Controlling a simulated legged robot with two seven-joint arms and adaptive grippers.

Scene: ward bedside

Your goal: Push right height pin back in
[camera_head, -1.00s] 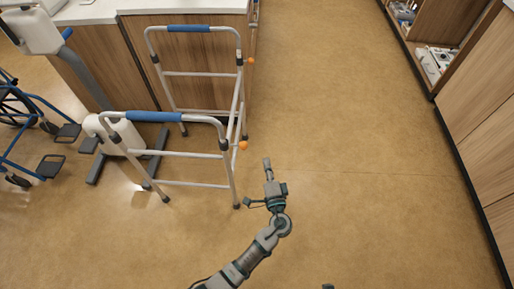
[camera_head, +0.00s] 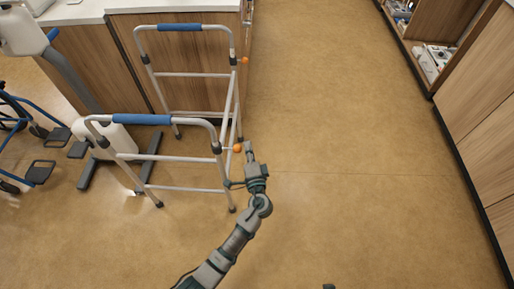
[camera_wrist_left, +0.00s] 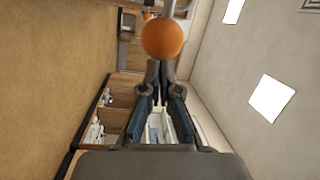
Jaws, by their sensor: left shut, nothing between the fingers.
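A walking frame with blue grips (camera_head: 141,119) stands on the floor. An orange pin knob (camera_head: 238,148) sticks out on a short stem from its near right leg (camera_head: 221,169), and a second orange knob (camera_head: 245,60) is on the far leg. My left gripper (camera_head: 248,146) is shut and empty, its tips just right of the near knob. In the left wrist view that knob (camera_wrist_left: 162,38) is large, just beyond the shut fingertips (camera_wrist_left: 154,68); I cannot tell whether they touch. My right gripper is not seen.
A wood-panelled counter (camera_head: 180,92) stands behind the frame. A wheelchair (camera_head: 20,135) and a white-and-grey stand (camera_head: 108,138) are to its left. Open shelves and cabinets (camera_head: 480,115) line the right side. The floor (camera_head: 345,150) between is clear.

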